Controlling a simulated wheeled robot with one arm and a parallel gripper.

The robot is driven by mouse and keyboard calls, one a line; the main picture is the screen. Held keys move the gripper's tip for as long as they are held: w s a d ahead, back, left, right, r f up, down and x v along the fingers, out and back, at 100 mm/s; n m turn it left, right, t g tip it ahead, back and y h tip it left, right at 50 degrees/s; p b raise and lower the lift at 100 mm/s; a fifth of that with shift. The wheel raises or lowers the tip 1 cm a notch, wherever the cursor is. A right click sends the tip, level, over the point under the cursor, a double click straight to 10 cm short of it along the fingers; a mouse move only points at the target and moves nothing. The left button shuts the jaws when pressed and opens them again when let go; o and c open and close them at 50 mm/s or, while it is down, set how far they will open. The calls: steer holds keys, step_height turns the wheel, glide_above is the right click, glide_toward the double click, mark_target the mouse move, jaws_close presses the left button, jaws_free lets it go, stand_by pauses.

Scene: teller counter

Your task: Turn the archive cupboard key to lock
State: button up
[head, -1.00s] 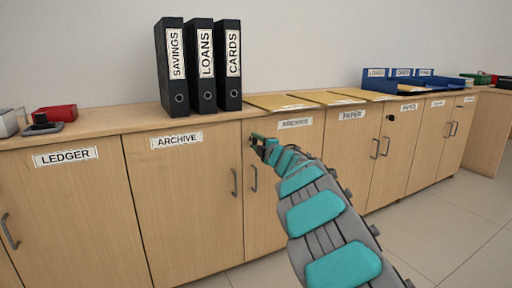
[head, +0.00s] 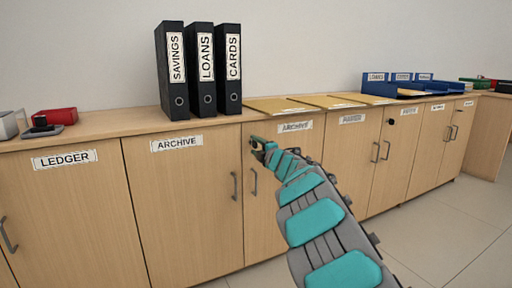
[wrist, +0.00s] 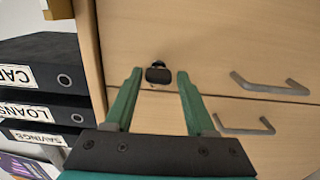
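The archive cupboard (head: 185,215) has two wooden doors with upright grey handles; one label reads ARCHIVE. The small black key (wrist: 158,73) sticks out of the upper part of a door in the wrist view. My gripper (head: 257,143) is at the upper left of the right-hand door. In the wrist view its two green fingers (wrist: 159,74) stand apart on either side of the key, with a gap on each side. The key looks untouched. In the head view the key is hidden behind or within the gripper. Which way the key is turned is hard to tell.
Black binders (head: 201,68) stand on the countertop above the archive cupboard. Folders (head: 280,105) lie to their right, close above my gripper. Door handles (wrist: 270,84) project near the fingers. Another black knob (head: 391,121) sits on a cupboard further right. The floor in front is clear.

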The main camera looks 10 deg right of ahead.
steer(key=shift+o, duration=0.9)
steer(key=shift+s+r, duration=0.1)
steer(key=shift+s, duration=0.2)
steer(key=v, duration=0.7)
steer(key=shift+p, duration=0.3)
steer(key=shift+d, duration=0.1)
